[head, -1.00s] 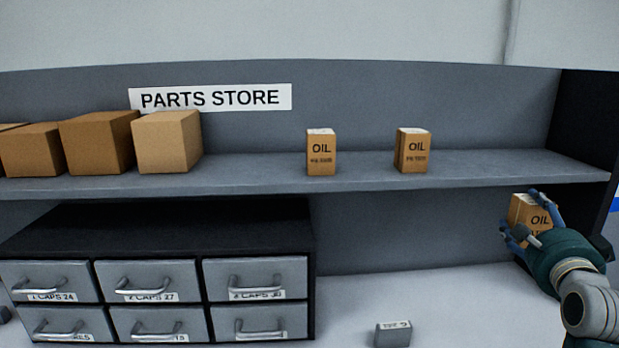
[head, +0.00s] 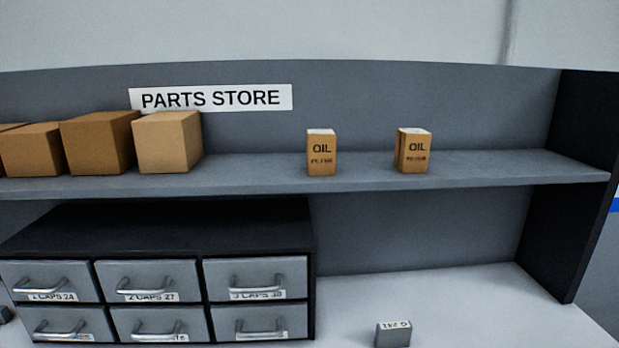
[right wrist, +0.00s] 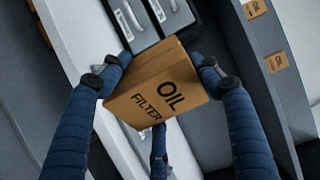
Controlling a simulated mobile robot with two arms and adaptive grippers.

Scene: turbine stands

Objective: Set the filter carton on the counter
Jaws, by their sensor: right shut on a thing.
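The filter carton (right wrist: 158,88) is a brown box marked OIL FILTER, seen in the right wrist view. My right gripper (right wrist: 165,80) is shut on it, with blue fingers on both sides and one below. The carton and my right gripper are outside the head view. The white counter (head: 480,305) runs along the bottom of the head view, and its front right part is bare. In the wrist view the carton covers part of the drawers and the pale counter behind it, so its height above the counter cannot be told. My left gripper is not in view.
Two more OIL cartons, one at the middle (head: 321,155) and one at right (head: 413,152), stand on the shelf (head: 480,170). Plain boxes (head: 168,142) stand at its left. A drawer cabinet (head: 160,225) fills the counter's left. A small grey block (head: 393,335) sits at the front.

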